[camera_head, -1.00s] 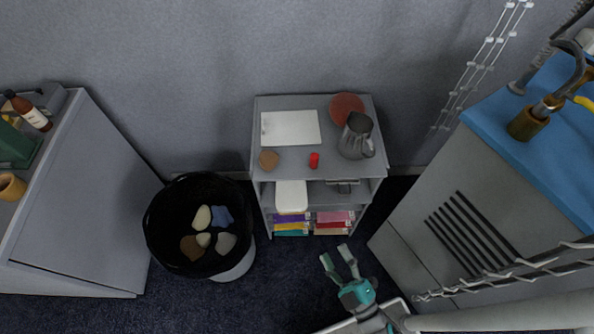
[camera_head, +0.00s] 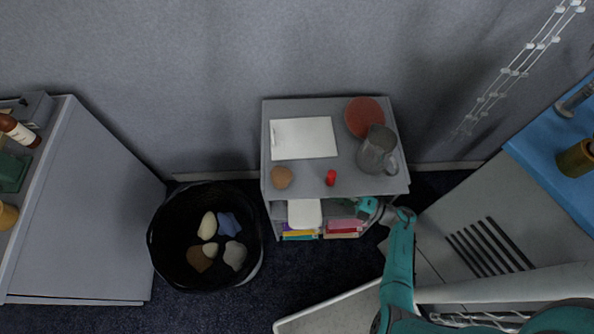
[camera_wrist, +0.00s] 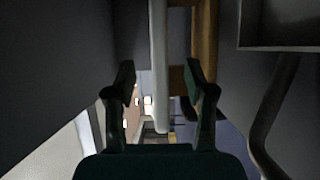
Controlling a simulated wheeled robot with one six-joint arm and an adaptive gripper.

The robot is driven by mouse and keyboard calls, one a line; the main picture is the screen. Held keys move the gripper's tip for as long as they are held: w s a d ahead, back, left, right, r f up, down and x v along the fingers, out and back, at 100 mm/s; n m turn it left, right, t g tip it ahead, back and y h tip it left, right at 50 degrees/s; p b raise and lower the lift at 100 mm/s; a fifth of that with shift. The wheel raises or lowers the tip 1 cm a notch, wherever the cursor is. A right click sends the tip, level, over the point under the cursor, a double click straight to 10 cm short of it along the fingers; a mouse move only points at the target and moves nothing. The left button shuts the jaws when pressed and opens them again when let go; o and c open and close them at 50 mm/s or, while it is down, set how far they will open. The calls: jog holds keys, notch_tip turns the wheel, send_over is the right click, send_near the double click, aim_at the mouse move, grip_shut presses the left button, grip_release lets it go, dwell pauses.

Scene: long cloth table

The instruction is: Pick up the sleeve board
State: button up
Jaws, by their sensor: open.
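The sleeve board (camera_head: 304,213) has a white, rounded end that sticks out of the front of the grey shelf unit's open shelf. In the wrist view the sleeve board (camera_wrist: 159,60) shows edge-on as a pale strip, with a brown wooden stand (camera_wrist: 204,40) beside it. My gripper (camera_wrist: 162,78) is open, with a finger on each side of the pale strip and gaps between. In the head view my gripper (camera_head: 352,207) is at the shelf opening, right of the board, its fingertips partly hidden under the top.
The shelf unit's top (camera_head: 350,184) holds a white tablet-like slab (camera_head: 303,138), a red plate (camera_head: 362,112), a grey jug (camera_head: 377,152), a red cylinder (camera_head: 331,177) and a brown lump (camera_head: 282,177). Colored books (camera_head: 343,228) lie below. A black bin (camera_head: 165,262) stands left; a blue-topped cabinet (camera_head: 545,135) stands right.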

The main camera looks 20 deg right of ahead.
jog(key=shift+w, duration=0.3)
jog(key=shift+w+a, duration=0.2)
jog(key=shift+w, duration=0.05)
jog(key=shift+x, duration=4.95)
jog(key=shift+s+a, duration=0.15)
grip_shut()
